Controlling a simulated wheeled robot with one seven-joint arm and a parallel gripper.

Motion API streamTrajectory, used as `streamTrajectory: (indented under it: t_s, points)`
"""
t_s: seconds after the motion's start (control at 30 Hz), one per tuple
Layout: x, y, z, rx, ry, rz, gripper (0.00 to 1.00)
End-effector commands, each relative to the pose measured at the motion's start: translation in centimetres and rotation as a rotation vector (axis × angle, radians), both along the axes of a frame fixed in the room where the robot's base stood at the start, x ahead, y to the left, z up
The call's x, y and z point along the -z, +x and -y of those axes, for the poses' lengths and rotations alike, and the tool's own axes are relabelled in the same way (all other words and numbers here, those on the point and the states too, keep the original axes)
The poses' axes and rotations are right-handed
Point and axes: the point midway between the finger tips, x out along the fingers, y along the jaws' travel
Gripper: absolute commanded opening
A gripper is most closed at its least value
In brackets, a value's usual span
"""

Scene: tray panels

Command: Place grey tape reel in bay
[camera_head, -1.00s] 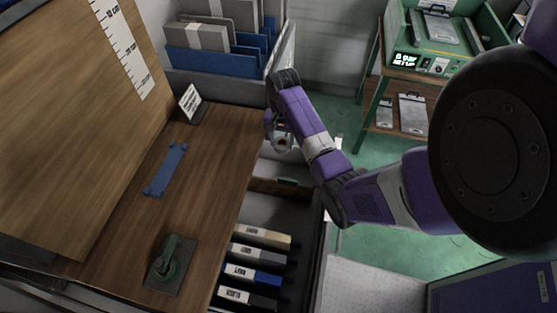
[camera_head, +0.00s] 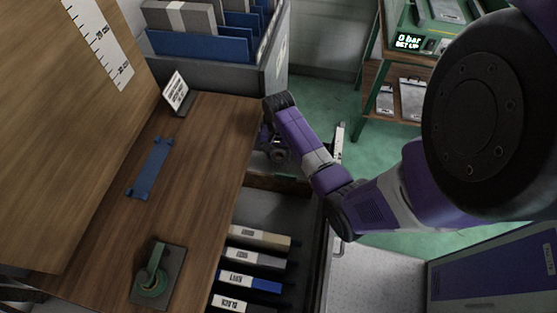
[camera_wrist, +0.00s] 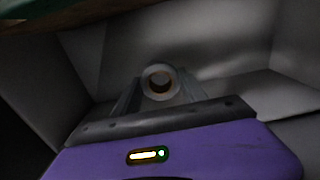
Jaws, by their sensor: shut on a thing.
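My gripper (camera_wrist: 160,88) is shut on a grey tape reel (camera_wrist: 148,76), a pale ring with a brownish centre, seen face-on between the fingers in the wrist view. In the head view my gripper (camera_head: 277,152) is at the far end of an open drawer (camera_head: 285,207), just right of the wooden worktop. The reel is too small and dark to make out clearly there. Pale grey walls surround the gripper in the wrist view. I cannot tell which bay is below it. Labelled blocks in beige (camera_head: 262,239), grey (camera_head: 262,260), blue (camera_head: 265,284) and black lie in the near part of the drawer.
The wooden worktop (camera_head: 205,150) holds a blue strip (camera_head: 150,170), a small sign (camera_head: 176,93) and a green device on a dark plate (camera_head: 172,268). A bin with blue dividers (camera_head: 205,47) stands behind. A green bench unit (camera_head: 405,45) is at the far right.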

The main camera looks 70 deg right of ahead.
Motion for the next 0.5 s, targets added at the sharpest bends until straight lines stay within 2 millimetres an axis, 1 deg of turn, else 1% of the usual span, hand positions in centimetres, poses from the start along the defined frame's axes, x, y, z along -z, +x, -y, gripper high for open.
streamTrajectory:
  t_s: [0.03, 0.23, 0.33, 0.5]
  points:
    - [1.0, -0.1, -0.1, 0.001, 0.001, 0.0, 0.04]
    - [3.5, -0.2, -0.5, 0.003, 0.001, 0.0, 0.04]
    - [3.9, -0.2, -0.6, 0.003, 0.001, 0.0, 0.04]
    - [3.7, -0.2, -0.6, 0.003, 0.0, 0.0, 0.04]
